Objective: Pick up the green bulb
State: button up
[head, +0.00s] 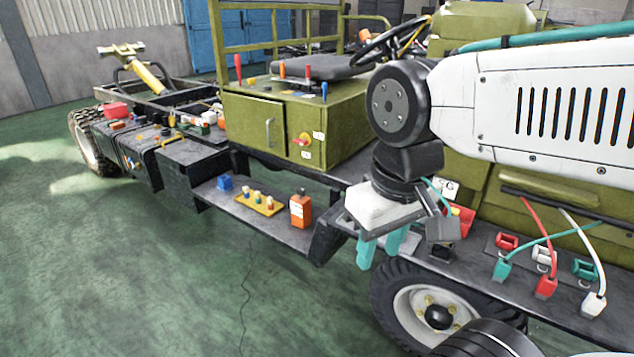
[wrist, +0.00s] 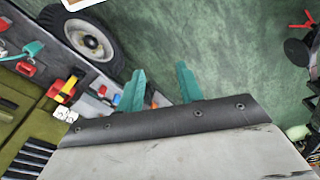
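My gripper (head: 379,256) hangs over the dark side ledge of the vehicle, above the front wheel, with its two teal fingers pointing down. In the wrist view my gripper (wrist: 158,84) shows its fingers apart with nothing between them. A yellow board (head: 248,204) lies on the lower step, left of my gripper, with several small bulb-like pieces standing on it. The pieces are too small for me to tell surely which one is green. My gripper is well apart from the board.
An orange bottle (head: 300,211) stands right of the board and a blue block (head: 225,183) left of it. A front wheel (head: 430,305) is below my gripper. Cabled plugs, including a red one (head: 546,287), sit on the right ledge. The green floor (head: 150,260) is open.

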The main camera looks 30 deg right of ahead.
aim_at(258, 194)
jog(key=u, duration=0.8)
jog(key=i, duration=2.25)
jog(key=z, duration=2.85)
